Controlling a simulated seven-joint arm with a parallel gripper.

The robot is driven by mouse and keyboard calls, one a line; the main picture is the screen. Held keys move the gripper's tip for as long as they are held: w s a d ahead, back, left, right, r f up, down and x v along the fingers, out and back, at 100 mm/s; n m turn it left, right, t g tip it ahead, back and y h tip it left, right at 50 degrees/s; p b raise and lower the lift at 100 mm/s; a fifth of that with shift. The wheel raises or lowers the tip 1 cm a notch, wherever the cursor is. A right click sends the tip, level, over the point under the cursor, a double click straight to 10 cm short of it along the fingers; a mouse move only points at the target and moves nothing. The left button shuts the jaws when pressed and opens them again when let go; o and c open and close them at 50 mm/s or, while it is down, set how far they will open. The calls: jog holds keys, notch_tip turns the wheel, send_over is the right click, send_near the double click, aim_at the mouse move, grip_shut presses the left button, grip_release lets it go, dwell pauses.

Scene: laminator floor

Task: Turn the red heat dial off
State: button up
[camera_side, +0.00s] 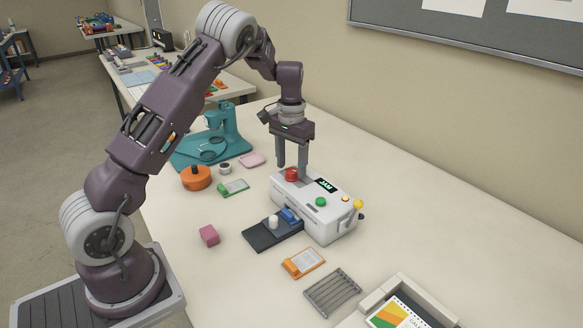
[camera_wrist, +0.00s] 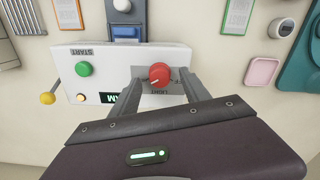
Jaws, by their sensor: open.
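The red dial (camera_side: 291,174) sits on top of the white laminator (camera_side: 318,212), at the end nearer the teal machine. In the wrist view the red dial (camera_wrist: 160,74) has a pale pointer line and stands on a grey plate with lettering partly hidden by my fingers. My gripper (camera_side: 291,169) points down with its fingertips close to the dial. In the wrist view my open gripper (camera_wrist: 160,84) has one finger on each side, with the dial between or just beyond the tips; contact cannot be told.
The laminator also carries a green button (camera_side: 321,202), a yellow-knobbed lever (camera_side: 358,204) and a dark display (camera_side: 326,185). A dark feed tray (camera_side: 258,237) juts from its front. An orange pot (camera_side: 196,178), pink block (camera_side: 209,235) and wire rack (camera_side: 333,292) stand around it.

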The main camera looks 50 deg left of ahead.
jog(key=shift+f, duration=0.75)
grip_shut()
jog(key=shift+n, duration=3.4)
grip_release()
